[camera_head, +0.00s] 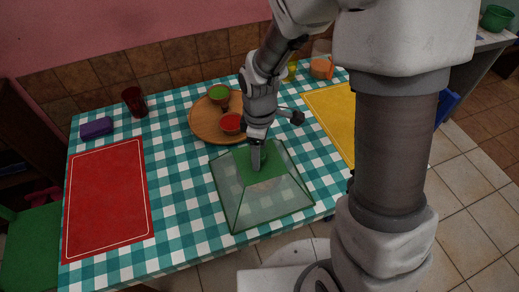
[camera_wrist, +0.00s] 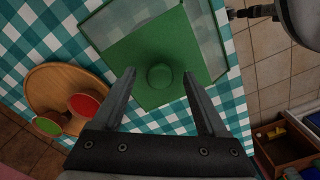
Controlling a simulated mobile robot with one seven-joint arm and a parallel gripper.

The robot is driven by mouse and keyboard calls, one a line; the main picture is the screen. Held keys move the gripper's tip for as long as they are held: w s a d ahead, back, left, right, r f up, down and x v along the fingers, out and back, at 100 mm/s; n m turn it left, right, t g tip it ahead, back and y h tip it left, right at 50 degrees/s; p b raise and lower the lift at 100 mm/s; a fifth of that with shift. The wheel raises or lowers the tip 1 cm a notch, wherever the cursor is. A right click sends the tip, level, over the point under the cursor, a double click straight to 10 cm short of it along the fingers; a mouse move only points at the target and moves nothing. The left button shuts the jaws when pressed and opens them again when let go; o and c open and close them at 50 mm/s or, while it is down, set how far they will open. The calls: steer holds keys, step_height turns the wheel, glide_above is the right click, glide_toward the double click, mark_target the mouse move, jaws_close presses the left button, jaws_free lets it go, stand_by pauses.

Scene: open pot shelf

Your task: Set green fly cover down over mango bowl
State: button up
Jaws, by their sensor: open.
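The green fly cover (camera_head: 240,205) is a truncated pyramid with see-through mesh sides and a solid green top. It stands upright on the checked cloth near the table's front edge. A faint pale shape shows through its mesh; I cannot tell clearly whether it is the mango bowl. The cover (camera_wrist: 140,50) also fills the upper middle of the wrist view, with a round green knob (camera_wrist: 160,76) on top. My gripper (camera_head: 257,164) is above the cover's top. In the wrist view its fingers (camera_wrist: 159,74) are open, one on each side of the knob, with gaps between.
Behind the cover, a round wooden board (camera_head: 203,125) holds a red-filled bowl (camera_head: 231,123) and a green-filled bowl (camera_head: 219,93). A red mat (camera_head: 106,200) lies left and a yellow mat (camera_head: 333,115) right. A dark red cup (camera_head: 134,101) and purple box (camera_head: 96,128) stand back left.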

steer(key=shift+r, duration=0.1)
step_height(320, 180, up, 17)
steer(key=p, duration=0.2)
steer(key=shift+p, duration=0.35)
steer(key=shift+r, duration=0.1)
steer(key=s+d+r+m+t, duration=0.5)
steer(key=s+d+r+m, duration=0.3)
steer(key=m, duration=0.5)
steer(key=s+d, duration=0.2)
steer(key=s, duration=0.1)
steer(key=shift+s+r, duration=0.15)
steer(key=shift+s, duration=0.15)
steer(key=shift+s+d+m+t, duration=0.3)
steer(key=shift+s+m, duration=0.1)
steer(key=shift+m, duration=0.3)
steer(key=shift+c, duration=0.3)
